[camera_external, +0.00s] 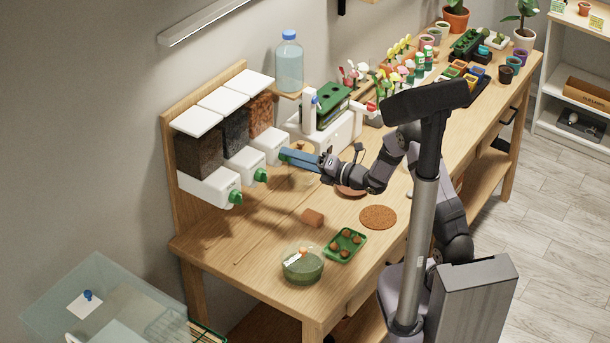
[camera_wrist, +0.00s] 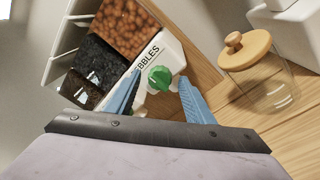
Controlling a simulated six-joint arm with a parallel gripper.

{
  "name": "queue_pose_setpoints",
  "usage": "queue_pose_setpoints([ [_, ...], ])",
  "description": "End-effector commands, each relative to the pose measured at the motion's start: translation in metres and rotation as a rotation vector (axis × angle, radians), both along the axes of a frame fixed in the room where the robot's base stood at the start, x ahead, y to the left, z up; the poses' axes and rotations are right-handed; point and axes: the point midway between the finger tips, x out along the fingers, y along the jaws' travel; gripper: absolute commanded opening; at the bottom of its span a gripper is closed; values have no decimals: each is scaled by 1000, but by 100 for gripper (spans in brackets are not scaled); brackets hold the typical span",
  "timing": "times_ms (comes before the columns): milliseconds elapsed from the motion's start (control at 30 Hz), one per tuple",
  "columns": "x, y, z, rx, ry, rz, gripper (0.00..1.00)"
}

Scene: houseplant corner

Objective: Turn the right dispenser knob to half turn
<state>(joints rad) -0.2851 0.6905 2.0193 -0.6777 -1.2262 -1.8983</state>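The right dispenser (camera_external: 268,140) holds reddish-brown pebbles under a white lid. In the wrist view its white front (camera_wrist: 158,52) carries a label of which "BBLES" is readable. Its green knob (camera_wrist: 159,79) faces the wrist camera; in the external view my blue fingers hide most or all of it. My gripper (camera_external: 286,156) reaches to the front of this dispenser. In the wrist view my gripper (camera_wrist: 159,82) is open, with one finger on each side of the knob and a visible gap to it. The knob's turn angle is hard to read.
The left (camera_external: 236,197) and middle (camera_external: 261,175) dispenser knobs are close by. A glass jar with a wooden lid (camera_wrist: 247,46) stands just right of my gripper. A white machine (camera_external: 325,130) stands beyond.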

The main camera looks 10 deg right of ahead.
Motion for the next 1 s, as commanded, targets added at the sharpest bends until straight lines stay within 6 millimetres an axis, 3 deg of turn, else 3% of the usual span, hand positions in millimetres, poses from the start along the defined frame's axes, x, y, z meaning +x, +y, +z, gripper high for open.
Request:
queue_pose_setpoints([
  [33,0,0,0,0,0,0,39],
  [167,0,0,0,0,0,0,8],
  [567,0,0,-2,31,31,0,8],
  [1000,-1,0,-8,248,245,1,8],
])
